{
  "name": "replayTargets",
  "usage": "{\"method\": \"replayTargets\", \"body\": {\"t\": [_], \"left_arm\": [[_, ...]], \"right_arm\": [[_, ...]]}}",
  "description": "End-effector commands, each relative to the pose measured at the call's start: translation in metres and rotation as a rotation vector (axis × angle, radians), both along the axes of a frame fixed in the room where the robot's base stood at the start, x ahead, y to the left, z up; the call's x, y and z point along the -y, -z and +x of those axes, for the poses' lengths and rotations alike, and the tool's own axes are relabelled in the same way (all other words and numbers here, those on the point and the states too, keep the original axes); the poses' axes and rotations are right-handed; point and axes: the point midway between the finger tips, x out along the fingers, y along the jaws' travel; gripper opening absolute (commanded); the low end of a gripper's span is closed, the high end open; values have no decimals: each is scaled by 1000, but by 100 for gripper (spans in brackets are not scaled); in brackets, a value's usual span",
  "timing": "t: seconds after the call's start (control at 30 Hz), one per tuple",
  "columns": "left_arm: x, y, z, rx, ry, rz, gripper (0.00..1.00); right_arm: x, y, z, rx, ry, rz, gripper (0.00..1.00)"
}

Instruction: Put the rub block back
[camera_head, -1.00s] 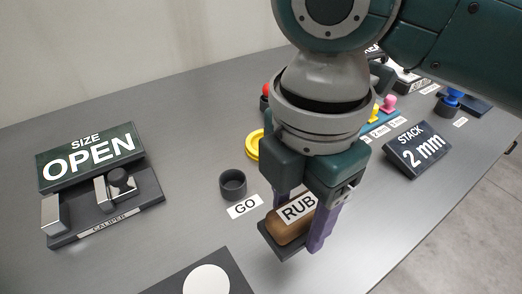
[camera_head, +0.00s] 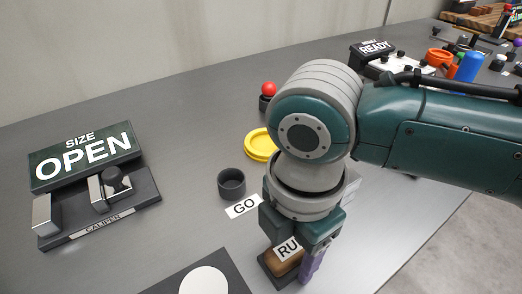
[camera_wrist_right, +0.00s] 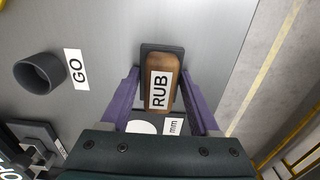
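The rub block (camera_head: 283,262) is brown with a white RUB label and a dark base. My right gripper (camera_head: 291,270) points down with its purple fingers on both sides of it, and looks shut on it. In the right wrist view, the block (camera_wrist_right: 161,84) lies between the two fingertips (camera_wrist_right: 160,78). I cannot tell whether its base touches the table. A dark plate (camera_head: 180,285) with a white disc (camera_head: 205,282) lies left of the block, cut off by the lower edge. My left gripper is out of view.
A dark round cup (camera_head: 232,183) stands by the GO label (camera_head: 244,206). The caliper (camera_head: 100,210) with its OPEN sign (camera_head: 84,158) is at left. A yellow dish (camera_head: 260,146) and a red ball (camera_head: 269,89) are behind. My right arm hides part of the right side.

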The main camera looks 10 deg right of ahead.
Motion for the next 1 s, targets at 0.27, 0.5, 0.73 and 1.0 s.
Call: {"method": "replayTargets", "body": {"t": [0.27, 0.5, 0.73, 1.0], "left_arm": [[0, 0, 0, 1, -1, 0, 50], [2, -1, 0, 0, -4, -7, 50], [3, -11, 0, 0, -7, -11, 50], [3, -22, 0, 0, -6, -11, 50]], "right_arm": [[0, 0, 0, -1, 0, 0, 92], [0, -1, 0, 0, -1, 0, 92], [-1, -33, 1, 3, -2, 3, 92], [-1, -94, 1, 3, -1, 2, 92]]}}
